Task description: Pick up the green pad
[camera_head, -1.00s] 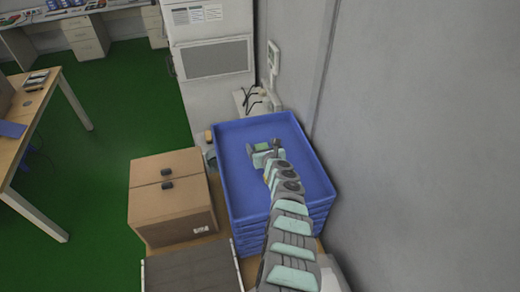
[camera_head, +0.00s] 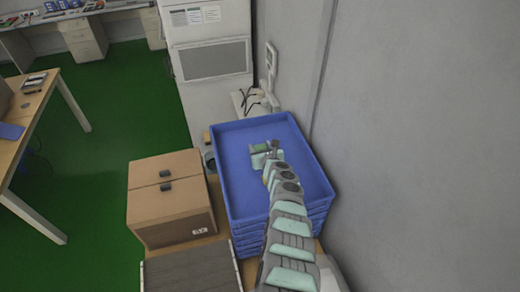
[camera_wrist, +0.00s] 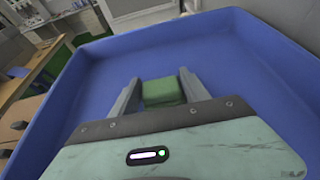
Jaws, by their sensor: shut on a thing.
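The green pad (camera_wrist: 162,91) is a small green block, seen in the wrist view between the two grey fingers of my gripper (camera_wrist: 160,88). My gripper is shut on it, with a finger on each side. The pad is over the blue floor of the top tray (camera_wrist: 82,92); I cannot tell whether it touches that floor. In the head view my gripper (camera_head: 259,153) is inside the blue tray (camera_head: 308,160), near its middle, and the pad is too small and covered to make out clearly.
Several blue trays are stacked under the top one, and its raised walls surround my gripper. A cardboard box (camera_head: 165,212) stands to the left. A grey wall (camera_head: 400,120) rises close on the right. A white cabinet (camera_head: 212,95) stands behind the trays.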

